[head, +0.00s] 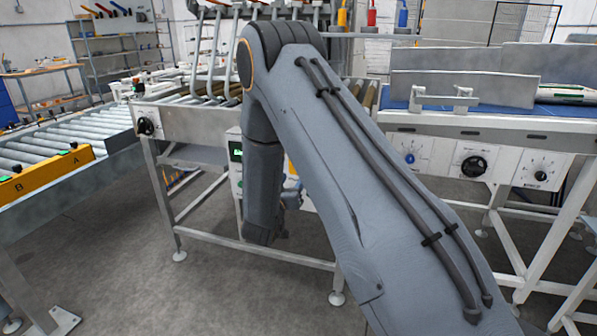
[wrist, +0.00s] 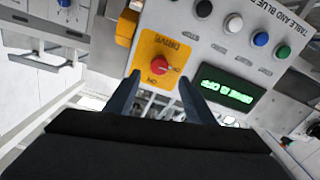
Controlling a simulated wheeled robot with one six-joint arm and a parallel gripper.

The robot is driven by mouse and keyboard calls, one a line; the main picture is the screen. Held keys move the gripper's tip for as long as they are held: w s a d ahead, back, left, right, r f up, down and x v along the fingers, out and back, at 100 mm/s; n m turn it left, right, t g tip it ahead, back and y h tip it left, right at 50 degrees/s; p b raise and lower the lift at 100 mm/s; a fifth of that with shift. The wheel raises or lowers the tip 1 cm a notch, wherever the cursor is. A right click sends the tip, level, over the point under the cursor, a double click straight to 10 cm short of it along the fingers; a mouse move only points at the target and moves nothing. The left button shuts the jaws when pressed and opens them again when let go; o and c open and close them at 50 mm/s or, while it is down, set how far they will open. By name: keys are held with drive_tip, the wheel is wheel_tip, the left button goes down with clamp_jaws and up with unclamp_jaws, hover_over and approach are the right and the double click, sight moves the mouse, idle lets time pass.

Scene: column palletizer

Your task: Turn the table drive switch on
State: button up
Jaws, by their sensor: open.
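The table drive switch is a round red knob (wrist: 159,65) on a yellow plate (wrist: 150,45) marked DRIVE, upside down in the wrist view. An ON mark shows at the plate's lower left; the way the knob points is hard to tell. A green-lit display (wrist: 228,90) beside it seems to read "drive is off", also upside down. My gripper (wrist: 159,81) is open and empty, its two dark fingers pointing at the plate, one on each side of the knob's lower part. I see no contact. In the head view my arm hides the switch and most of the gripper.
Black, white (wrist: 233,23), blue and green buttons line the same grey panel (wrist: 195,50). In the head view, the panel's display (head: 237,150) shows left of my arm. A roller conveyor (head: 60,140) is at left; a blue belt conveyor (head: 470,115) with knobs is at right.

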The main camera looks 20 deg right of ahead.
drive_tip(key=p+x, duration=0.1)
drive_tip(key=x, duration=0.6)
drive_tip(key=shift+w+d, duration=0.25)
drive_tip(key=c, duration=1.1)
